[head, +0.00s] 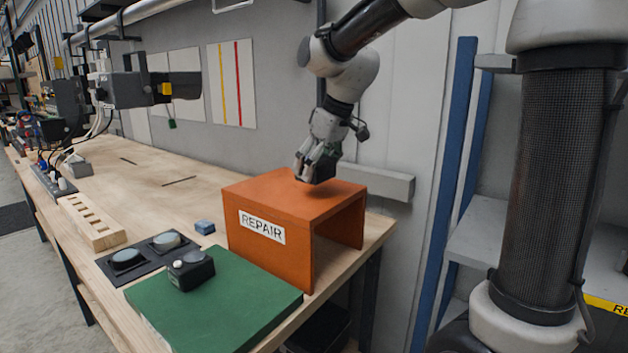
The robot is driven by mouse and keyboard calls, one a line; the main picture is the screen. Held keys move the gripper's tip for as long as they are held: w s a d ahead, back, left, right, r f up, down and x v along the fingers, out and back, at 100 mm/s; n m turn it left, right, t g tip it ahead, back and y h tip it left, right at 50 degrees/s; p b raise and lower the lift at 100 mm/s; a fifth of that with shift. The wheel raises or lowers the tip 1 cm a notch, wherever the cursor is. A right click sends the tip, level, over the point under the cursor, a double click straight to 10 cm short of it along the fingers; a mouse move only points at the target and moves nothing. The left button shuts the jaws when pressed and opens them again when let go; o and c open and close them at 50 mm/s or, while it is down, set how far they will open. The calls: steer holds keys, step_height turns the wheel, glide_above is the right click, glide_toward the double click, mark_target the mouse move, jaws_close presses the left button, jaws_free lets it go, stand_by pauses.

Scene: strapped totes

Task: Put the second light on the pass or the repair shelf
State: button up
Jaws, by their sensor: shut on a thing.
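My gripper (316,160) is shut on a small dark object, which I take to be the second light (321,173); the fingers partly hide it. It is over the top of the orange shelf (265,192) labelled REPAIR, very close to the surface. I cannot tell whether it touches. Another dark light (191,271), a boxy unit with a pale knob and a round grey top part, sits on the green board (222,312), which I take to be the pass. The board lies in front of the shelf, at the bench's near end.
A black tray (147,253) with two round dark pieces lies left of the green board. A slotted wooden block (90,223) and a small blue block (205,227) are nearby. Instruments and cables crowd the far left. The bench middle (165,165) is mostly clear. A blue-post rack (459,170) stands right.

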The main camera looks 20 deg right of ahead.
mark_target(316, 180)
steer(key=shift+f, duration=1.75)
steer(key=shift+f, duration=0.1)
steer(key=o, duration=1.3)
steer(key=shift+o, duration=0.2)
steer(key=v, duration=1.2)
steer(key=shift+s, duration=0.1)
